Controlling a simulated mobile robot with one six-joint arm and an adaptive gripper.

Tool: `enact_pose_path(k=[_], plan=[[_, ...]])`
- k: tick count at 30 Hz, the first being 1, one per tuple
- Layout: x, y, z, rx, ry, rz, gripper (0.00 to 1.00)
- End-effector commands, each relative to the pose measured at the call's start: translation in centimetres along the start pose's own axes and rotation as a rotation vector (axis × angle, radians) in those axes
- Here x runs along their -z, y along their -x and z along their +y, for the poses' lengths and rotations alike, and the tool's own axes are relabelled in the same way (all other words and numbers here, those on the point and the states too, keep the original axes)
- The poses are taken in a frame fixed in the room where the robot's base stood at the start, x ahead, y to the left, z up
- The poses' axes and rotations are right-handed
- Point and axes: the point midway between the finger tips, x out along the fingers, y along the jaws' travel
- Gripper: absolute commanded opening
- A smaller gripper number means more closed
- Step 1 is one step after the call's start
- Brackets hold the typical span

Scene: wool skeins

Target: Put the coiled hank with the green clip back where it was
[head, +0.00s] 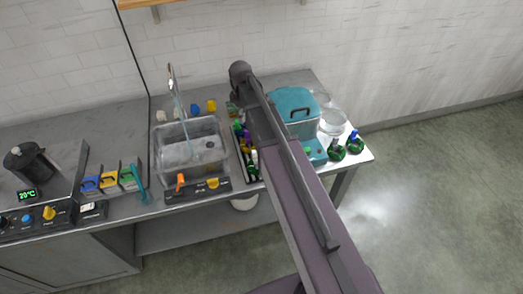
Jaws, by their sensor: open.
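I cannot make out a coiled hank with a green clip in the head view. A narrow dark tray (239,168) right of the sink holds several small green, purple, yellow and white items (243,134); they are too small to identify, and my arm covers part of them. My arm crosses the view from the lower right to a dark joint above the counter's back edge. My gripper does not show; it is hidden behind the arm or out of sight.
A sink (190,150) with a tap (175,85) lies left of the tray. A teal lidded box (292,108), clear round vessels (332,121) and dark bottles (355,144) stand at the right. A dark pot (27,162) stands far left. A wall shelf (205,3) hangs above.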

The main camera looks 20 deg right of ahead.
Motion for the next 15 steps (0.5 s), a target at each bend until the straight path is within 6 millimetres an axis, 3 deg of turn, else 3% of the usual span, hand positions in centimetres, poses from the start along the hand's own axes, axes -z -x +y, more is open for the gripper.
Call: enact_pose_path(k=[1,15], plan=[[-1.4,0.0,-2.0,0.0,-0.076,0.0,0.67],[-8.9,0.0,-13.2,0.001,-0.808,0.0,0.67]])
